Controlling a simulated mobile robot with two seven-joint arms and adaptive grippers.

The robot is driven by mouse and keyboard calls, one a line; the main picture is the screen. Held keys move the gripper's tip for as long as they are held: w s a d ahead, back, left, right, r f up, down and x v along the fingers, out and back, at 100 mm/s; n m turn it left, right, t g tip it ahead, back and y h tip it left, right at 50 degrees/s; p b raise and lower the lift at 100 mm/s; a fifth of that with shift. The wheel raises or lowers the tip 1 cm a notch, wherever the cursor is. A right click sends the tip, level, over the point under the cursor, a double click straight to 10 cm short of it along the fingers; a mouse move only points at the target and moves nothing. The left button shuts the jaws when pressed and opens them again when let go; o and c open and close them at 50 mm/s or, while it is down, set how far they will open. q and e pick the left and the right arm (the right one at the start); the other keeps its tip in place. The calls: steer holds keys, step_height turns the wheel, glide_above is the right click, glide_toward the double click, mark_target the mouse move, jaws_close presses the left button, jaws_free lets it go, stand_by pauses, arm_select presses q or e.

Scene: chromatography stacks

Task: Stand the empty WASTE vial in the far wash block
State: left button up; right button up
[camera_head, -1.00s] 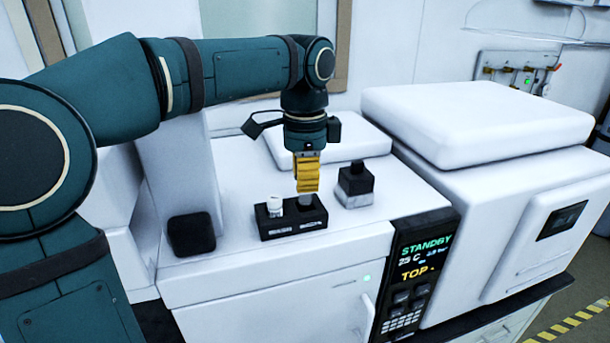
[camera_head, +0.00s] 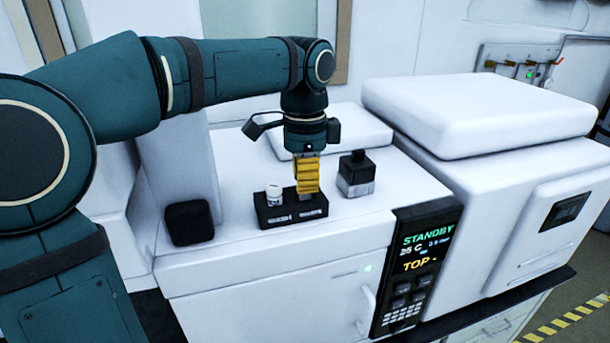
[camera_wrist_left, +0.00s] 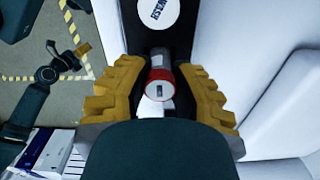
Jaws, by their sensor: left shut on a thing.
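My left gripper (camera_head: 308,192) has its yellow fingers pointing down over the right end of a black two-place block (camera_head: 265,219) on the white instrument top. In the left wrist view its fingers (camera_wrist_left: 160,90) are shut on a vial (camera_wrist_left: 160,84) with a red-and-white cap; in the head view the fingers hide this vial. Its lower end appears to be in or just above the block's right place; I cannot tell which. A white-capped vial (camera_head: 273,193) stands upright in the left place, and its lettered cap (camera_wrist_left: 158,12) shows in the wrist view.
A small black-topped grey piece (camera_head: 356,174) stands right of the block, apart from the gripper. A black cube-like piece (camera_head: 189,222) sits left. A raised white lid (camera_head: 345,139) lies behind, and a display panel (camera_head: 420,265) reads STANDBY.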

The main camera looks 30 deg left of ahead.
arm_select(q)
steer(key=shift+f, duration=0.15)
steer(key=shift+f+b, duration=0.35)
steer(key=shift+f, duration=0.15)
steer(key=o, duration=1.4)
steer(key=shift+c, duration=0.2)
steer(key=shift+r, duration=0.15)
steer(key=shift+r+p, duration=3.45)
steer(key=shift+p, duration=0.05)
steer(key=shift+f, duration=0.1)
